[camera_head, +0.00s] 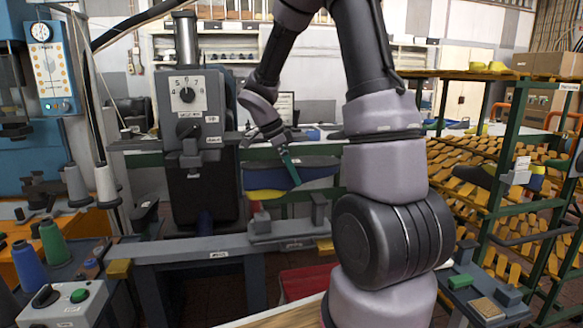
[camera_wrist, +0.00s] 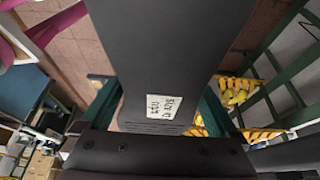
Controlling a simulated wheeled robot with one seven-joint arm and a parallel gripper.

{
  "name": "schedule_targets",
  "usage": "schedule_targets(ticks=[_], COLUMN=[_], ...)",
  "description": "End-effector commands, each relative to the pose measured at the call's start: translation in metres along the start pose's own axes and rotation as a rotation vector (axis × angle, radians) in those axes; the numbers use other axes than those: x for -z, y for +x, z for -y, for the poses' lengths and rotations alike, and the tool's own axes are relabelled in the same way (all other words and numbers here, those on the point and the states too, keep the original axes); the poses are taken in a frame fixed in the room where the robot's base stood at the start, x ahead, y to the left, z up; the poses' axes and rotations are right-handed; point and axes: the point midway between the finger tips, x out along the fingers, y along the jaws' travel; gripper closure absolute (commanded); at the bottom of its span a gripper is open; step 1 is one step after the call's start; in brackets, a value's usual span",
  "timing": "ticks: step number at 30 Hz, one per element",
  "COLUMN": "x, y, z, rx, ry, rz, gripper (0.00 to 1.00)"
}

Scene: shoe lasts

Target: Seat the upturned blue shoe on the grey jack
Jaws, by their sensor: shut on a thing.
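The upturned blue shoe (camera_head: 315,174) hangs in the middle of the head view, dark sole on top and yellow part below. My gripper (camera_head: 289,166) is shut on it from above, with a teal finger against its near side. In the wrist view the shoe's dark grey sole (camera_wrist: 180,60) with a white label fills the middle, between the two teal fingers. The grey jack (camera_head: 285,229), with a short upright at each end, sits on the bench below the shoe. A gap shows between the shoe and the jack. My arm hides what lies to the right.
A grey bench beam (camera_head: 185,248) runs across below. A dark machine with a dial (camera_head: 188,94) stands behind left. Thread cones (camera_head: 53,242) and a button box (camera_head: 62,304) are front left. A green rack (camera_head: 490,190) with yellow lasts stands right.

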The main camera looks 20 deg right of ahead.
Motion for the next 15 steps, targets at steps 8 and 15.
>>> schedule_targets(ticks=[8, 15], x=[-0.006, -0.012], y=[0.015, 0.028], z=[0.000, 0.000], rx=[0.000, 0.000], ry=[-0.001, -0.001], rz=[-0.001, -0.001], gripper=[1.00, 1.00])
